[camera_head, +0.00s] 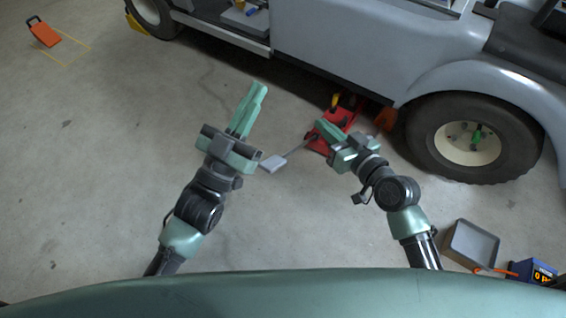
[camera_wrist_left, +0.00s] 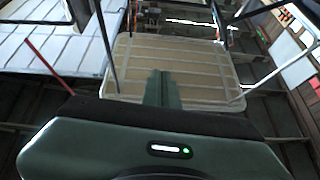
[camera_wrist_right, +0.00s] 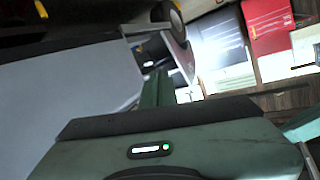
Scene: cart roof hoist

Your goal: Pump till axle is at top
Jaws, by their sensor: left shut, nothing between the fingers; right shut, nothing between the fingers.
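The red floor jack (camera_head: 331,128) sits on the floor by the grey cart's (camera_head: 345,55) underside, left of the near wheel (camera_head: 468,143). A rod runs from the jack down-left to a flat grey pedal or pad (camera_head: 272,163). My right gripper (camera_head: 325,128) is shut and empty, over the jack and partly covering it. My left gripper (camera_head: 256,96) is shut and empty, above bare floor left of the jack. Its closed fingers also show in the left wrist view (camera_wrist_left: 162,88), and the right one's in the right wrist view (camera_wrist_right: 154,88). The axle is hidden under the cart.
A grey tray (camera_head: 470,244) and a blue box (camera_head: 533,271) stand at lower right. An orange sign-like object (camera_head: 44,33) is at upper left.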

